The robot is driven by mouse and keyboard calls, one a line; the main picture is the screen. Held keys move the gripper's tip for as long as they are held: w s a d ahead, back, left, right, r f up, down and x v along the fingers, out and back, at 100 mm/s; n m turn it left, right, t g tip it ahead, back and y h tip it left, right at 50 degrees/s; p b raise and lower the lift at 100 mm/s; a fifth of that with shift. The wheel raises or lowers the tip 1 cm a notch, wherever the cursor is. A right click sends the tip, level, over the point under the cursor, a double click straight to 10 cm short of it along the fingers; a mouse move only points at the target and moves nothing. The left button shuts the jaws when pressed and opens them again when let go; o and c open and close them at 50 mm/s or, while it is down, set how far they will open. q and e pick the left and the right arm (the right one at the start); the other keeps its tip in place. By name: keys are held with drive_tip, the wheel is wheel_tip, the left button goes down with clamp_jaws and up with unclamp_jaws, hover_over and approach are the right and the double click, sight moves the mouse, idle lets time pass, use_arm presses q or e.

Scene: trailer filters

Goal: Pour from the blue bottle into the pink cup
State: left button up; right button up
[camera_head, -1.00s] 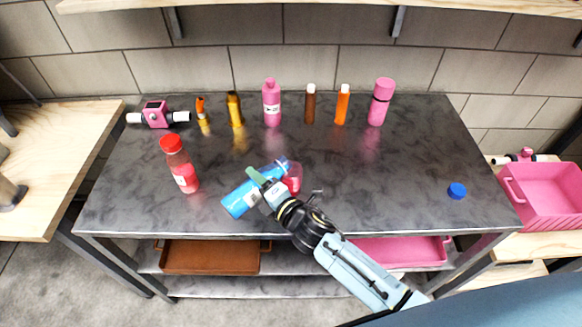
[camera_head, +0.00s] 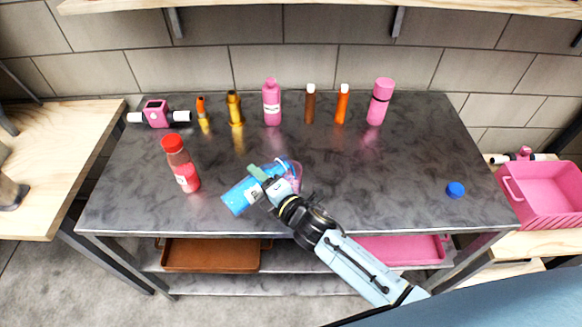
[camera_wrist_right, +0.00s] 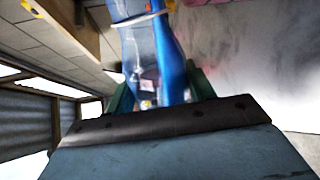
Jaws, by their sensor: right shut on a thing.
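The blue bottle (camera_head: 236,198) is held tilted, nearly level, above the middle of the dark table, with its mouth end to the right. My right gripper (camera_head: 264,181) is shut on it; the bottle also shows between the green fingers in the right wrist view (camera_wrist_right: 170,60). The pink cup (camera_head: 297,172) is a see-through pink shape at the bottle's mouth end, partly hidden by the bottle and my gripper. Whether the bottle touches the cup's rim, and whether liquid flows, I cannot tell. My left gripper is not in view.
A red bottle (camera_head: 181,163) stands to the left on the table (camera_head: 400,180). Several bottles, including a pink one (camera_head: 271,102), line the back edge. A blue cap (camera_head: 456,190) lies at the right. The table between cup and cap is clear.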

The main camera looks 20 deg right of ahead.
drive_tip(key=shift+r+m+p, duration=0.35)
drive_tip(key=shift+m+p, duration=0.05)
drive_tip(key=shift+p, duration=0.1)
idle(1.5)
